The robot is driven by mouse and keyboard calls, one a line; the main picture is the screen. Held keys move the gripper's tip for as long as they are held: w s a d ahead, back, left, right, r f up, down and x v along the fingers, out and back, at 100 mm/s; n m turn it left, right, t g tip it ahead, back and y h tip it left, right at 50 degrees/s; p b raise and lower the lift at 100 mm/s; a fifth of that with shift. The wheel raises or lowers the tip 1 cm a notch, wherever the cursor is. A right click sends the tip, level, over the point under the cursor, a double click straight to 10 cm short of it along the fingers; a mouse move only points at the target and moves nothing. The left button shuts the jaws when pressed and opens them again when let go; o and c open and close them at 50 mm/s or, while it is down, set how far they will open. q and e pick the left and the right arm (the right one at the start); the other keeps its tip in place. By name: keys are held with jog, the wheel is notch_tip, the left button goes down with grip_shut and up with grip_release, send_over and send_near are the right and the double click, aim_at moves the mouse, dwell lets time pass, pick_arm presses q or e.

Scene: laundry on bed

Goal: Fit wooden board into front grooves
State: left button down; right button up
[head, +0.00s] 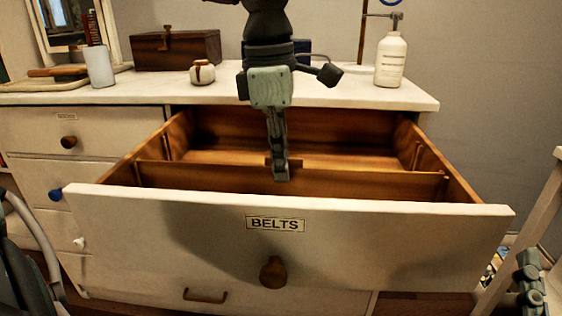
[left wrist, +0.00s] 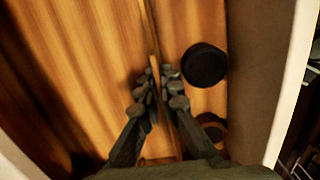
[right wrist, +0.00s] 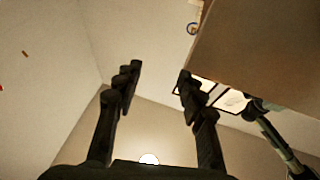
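The wooden board (head: 350,184) stands upright on edge across the front part of the open BELTS drawer (head: 380,232). My left gripper (head: 279,172) comes down from above and grips its top edge near the middle. In the left wrist view the board (left wrist: 150,30) is a thin strip between the fingertips of that gripper (left wrist: 160,82). The board's ends lie close to the front groove strips on the side walls; I cannot tell whether they sit in the grooves. My right gripper (right wrist: 159,76) is open and empty, away from the drawer.
A dark coil (left wrist: 204,65) and a brown-and-black coil (left wrist: 211,128) lie between board and drawer front. The dresser top carries a wooden box (head: 176,50), a small jar (head: 202,73), a white cup (head: 100,67) and a pump bottle (head: 390,60). The drawer's rear part looks empty.

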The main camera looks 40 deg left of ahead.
pick_arm(q)
jog(key=shift+f, duration=0.2)
jog(key=c, duration=1.6)
grip_release()
jog(key=shift+c, duration=0.2)
jog(key=shift+r, duration=0.1)
notch_tip(320, 180, up, 12)
jog(key=shift+s+a, duration=0.3)
jog(key=shift+a, duration=0.15)
